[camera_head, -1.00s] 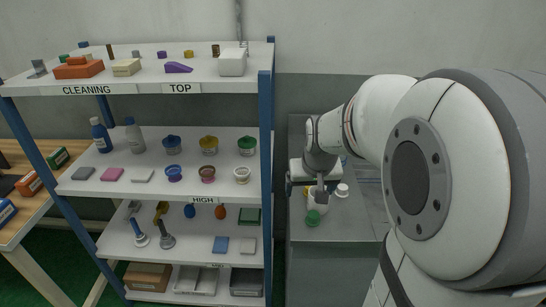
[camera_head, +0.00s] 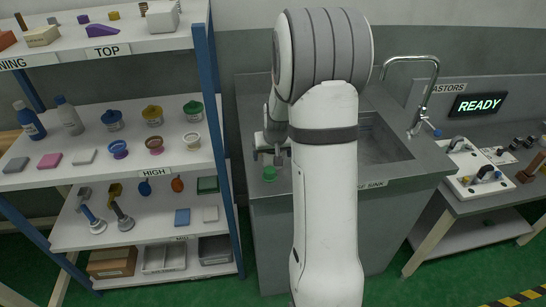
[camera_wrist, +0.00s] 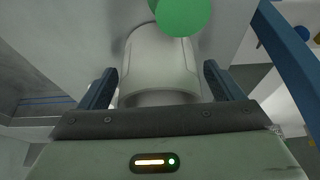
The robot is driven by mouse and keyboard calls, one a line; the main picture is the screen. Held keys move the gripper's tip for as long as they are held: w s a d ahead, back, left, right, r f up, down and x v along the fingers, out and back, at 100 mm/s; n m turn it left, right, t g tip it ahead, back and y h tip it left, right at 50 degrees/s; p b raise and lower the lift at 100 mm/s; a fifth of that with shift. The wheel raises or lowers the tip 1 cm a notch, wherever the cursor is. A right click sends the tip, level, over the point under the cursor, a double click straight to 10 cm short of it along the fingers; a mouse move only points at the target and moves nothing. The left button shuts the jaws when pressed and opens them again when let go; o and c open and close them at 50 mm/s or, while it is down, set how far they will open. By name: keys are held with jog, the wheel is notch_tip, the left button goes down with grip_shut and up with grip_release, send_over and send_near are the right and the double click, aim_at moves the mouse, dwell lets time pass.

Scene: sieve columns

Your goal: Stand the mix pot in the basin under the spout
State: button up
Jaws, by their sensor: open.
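A white cylindrical pot (camera_wrist: 160,65), which looks like the mix pot, is between the two fingers of my gripper (camera_wrist: 160,74) in the wrist view. My gripper is open, with a finger on either side of the pot; I cannot tell whether they touch it. In the head view my gripper (camera_head: 270,154) is over the left part of the sink counter, and the pot is mostly hidden there. The sunken basin (camera_head: 388,148) is to the right, partly behind my arm. The spout (camera_head: 410,58) arches over its back right side.
A round green item (camera_wrist: 182,14) is close to the pot; it shows on the counter in the head view (camera_head: 269,174). The shelf rack's blue post (camera_head: 214,130) stands just left of the counter (camera_head: 262,215). A bench (camera_head: 500,200) with a READY display (camera_head: 479,105) is at the right.

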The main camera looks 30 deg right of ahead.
jog(key=shift+w+f, duration=0.1)
jog(key=shift+f, duration=0.2)
jog(key=shift+c, duration=0.2)
jog(key=c, duration=1.1)
